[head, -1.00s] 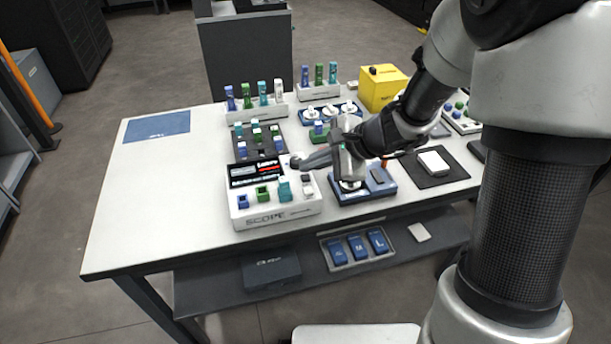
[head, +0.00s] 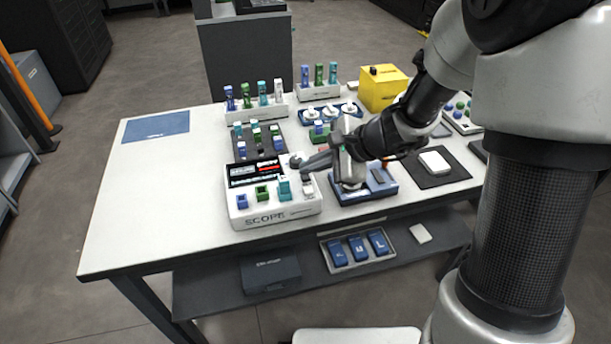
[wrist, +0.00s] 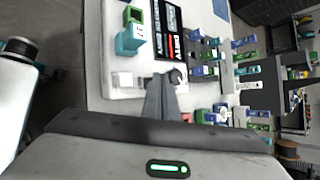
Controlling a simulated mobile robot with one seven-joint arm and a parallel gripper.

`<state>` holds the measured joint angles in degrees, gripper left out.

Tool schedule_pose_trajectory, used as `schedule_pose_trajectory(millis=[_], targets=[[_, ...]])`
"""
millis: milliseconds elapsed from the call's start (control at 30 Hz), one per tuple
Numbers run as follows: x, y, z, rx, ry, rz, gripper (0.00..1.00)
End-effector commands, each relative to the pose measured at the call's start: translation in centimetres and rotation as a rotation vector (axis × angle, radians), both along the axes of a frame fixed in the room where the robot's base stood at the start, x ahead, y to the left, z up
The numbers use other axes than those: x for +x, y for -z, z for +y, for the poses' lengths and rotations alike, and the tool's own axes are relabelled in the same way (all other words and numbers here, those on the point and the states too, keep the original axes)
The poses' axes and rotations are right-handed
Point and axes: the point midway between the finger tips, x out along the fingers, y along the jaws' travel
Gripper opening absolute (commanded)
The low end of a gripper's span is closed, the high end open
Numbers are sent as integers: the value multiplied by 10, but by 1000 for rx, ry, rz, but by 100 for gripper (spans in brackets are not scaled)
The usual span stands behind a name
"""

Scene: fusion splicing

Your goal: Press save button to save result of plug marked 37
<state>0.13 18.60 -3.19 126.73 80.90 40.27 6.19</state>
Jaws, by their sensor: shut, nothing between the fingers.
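The white scope (head: 270,217) stands at the front of the table, with a dark screen (head: 256,171) showing white and red marks. Its front row holds a blue, a green, a teal (head: 284,191) and a white (head: 308,187) piece. The teal piece carries a white label in the wrist view (wrist: 130,40); I cannot read its number surely. A round grey knob (head: 295,160) is at the scope's back right corner and shows dark in the wrist view (wrist: 179,75). My gripper (head: 305,164) is shut and empty, its tips (wrist: 163,76) right beside the knob. I cannot tell whether they touch. No save label is legible.
A dark rack of plugs (head: 258,144) stands behind the scope. A blue device (head: 378,186) lies under my wrist, right of the scope. A yellow box (head: 382,90) and white plug racks (head: 258,110) stand farther back. The table's left side is clear except for a blue mat (head: 156,126).

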Motion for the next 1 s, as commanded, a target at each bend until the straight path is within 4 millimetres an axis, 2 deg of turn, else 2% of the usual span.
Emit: schedule_pose_trajectory(millis=[1000], targets=[[0, 9, 0, 0, 0, 0, 0]])
